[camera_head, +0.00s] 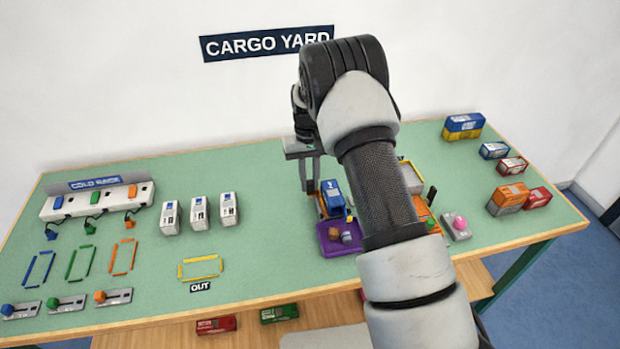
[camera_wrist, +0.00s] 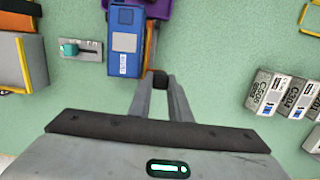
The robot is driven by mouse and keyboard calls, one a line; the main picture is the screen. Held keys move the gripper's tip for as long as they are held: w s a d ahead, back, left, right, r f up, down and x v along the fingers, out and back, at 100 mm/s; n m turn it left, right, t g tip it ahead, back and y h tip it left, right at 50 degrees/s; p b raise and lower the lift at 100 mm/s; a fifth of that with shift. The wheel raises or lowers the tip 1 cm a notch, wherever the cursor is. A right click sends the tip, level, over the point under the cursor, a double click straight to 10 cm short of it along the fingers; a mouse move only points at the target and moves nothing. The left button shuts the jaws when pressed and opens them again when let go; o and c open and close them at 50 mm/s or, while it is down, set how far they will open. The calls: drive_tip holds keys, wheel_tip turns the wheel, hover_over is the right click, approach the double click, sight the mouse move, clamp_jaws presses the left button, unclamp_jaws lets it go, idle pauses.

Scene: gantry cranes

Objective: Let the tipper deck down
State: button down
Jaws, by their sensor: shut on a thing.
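My gripper (camera_head: 312,186) points down at the back left corner of the tipper. In the wrist view its fingers (camera_wrist: 160,84) are closed on a small black handle (camera_wrist: 160,78) beside an orange strip of the tipper deck (camera_wrist: 149,46). A blue container (camera_wrist: 124,42) lies on the deck and covers most of it; it also shows in the head view (camera_head: 333,198). I cannot tell how far the deck is tilted. A purple tray (camera_head: 328,248) with brown lumps lies in front of the tipper.
My arm hides part of the orange and grey equipment to the right. A pink-knobbed control (camera_head: 456,228) stands there. White containers (camera_head: 199,211) stand to the left, and a teal-knobbed slider (camera_wrist: 80,49) lies beside the blue container. Green tabletop is clear behind the white containers.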

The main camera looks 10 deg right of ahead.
drive_tip(key=shift+w+f, duration=0.35)
drive_tip(key=shift+w, duration=0.05)
drive_tip(key=c, duration=1.9)
unclamp_jaws()
drive_tip(key=shift+w, duration=0.1)
drive_tip(key=shift+r, duration=0.1)
drive_tip(key=r, duration=0.5)
drive_tip(key=w+r, duration=0.1)
drive_tip(key=r, duration=0.5)
drive_tip(key=r+p, duration=0.1)
drive_tip(key=r, duration=0.5)
drive_tip(key=shift+w+a, duration=0.1)
drive_tip(key=shift+w, duration=0.1)
drive_tip(key=shift+r, duration=0.15)
